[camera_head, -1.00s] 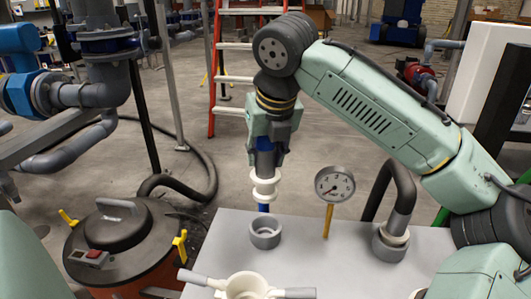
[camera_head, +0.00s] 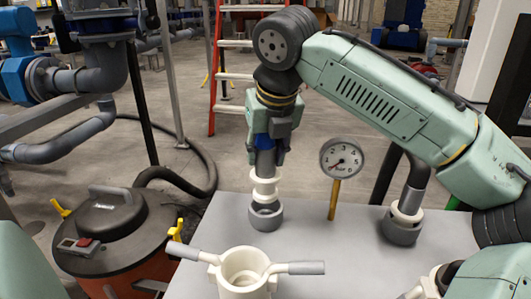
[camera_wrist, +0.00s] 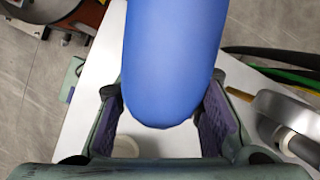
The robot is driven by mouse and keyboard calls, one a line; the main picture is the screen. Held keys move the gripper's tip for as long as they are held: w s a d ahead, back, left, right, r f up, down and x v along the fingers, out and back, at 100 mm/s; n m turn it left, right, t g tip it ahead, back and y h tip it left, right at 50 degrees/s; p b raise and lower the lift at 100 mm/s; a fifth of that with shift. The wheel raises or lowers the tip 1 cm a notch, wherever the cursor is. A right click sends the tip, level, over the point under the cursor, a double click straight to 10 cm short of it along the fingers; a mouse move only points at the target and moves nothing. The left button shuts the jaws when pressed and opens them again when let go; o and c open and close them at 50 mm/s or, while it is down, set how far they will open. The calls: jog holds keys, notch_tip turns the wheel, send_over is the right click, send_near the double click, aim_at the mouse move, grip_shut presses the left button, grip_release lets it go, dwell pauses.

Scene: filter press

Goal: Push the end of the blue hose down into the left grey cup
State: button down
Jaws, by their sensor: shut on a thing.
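The blue hose (camera_wrist: 172,60) fills the upper middle of the wrist view, between the two fingers of my gripper (camera_wrist: 160,120). In the head view my gripper (camera_head: 266,155) is shut on it and points down. Below the fingers, a white ringed collar (camera_head: 264,188) stands upright just above the left grey cup (camera_head: 264,222). The collar's lower part meets the cup's mouth. The hose's lower end is hidden there, so I cannot tell how deep it sits. The right grey cup (camera_head: 400,234) has a grey bent pipe with a white ring in it.
A dial gauge (camera_head: 341,158) on a yellow stem stands between the cups on the grey table (camera_head: 330,238). A white pot (camera_head: 246,285) with grey-ended handles stands in front. An orange drum with a black lid (camera_head: 125,232) stands at the left.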

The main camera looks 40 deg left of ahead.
aim_at(262, 176)
jog(key=shift+f, duration=1.2)
dwell(0.3)
jog(key=shift+s+f+b, duration=0.2)
jog(key=shift+f+b, duration=0.15)
jog(key=shift+f, duration=0.25)
jog(key=shift+s+f+b, duration=0.15)
jog(key=shift+f+b, duration=0.2)
jog(key=shift+f, duration=0.2)
jog(key=shift+s+f, duration=0.15)
jog(key=shift+f, duration=0.1)
jog(key=shift+r, duration=0.1)
jog(key=shift+r+p, duration=0.45)
jog(key=shift+p, duration=0.15)
jog(key=shift+w+a+r+p, duration=0.1)
jog(key=shift+w+r+p, duration=0.15)
jog(key=shift+r+p, duration=0.85)
jog(key=shift+w+a+r+p, duration=0.1)
jog(key=shift+w+r+p, duration=0.1)
jog(key=shift+r+p, duration=0.85)
jog(key=shift+d+f+p, duration=0.1)
jog(key=shift+f+p, duration=0.15)
jog(key=shift+p, duration=0.1)
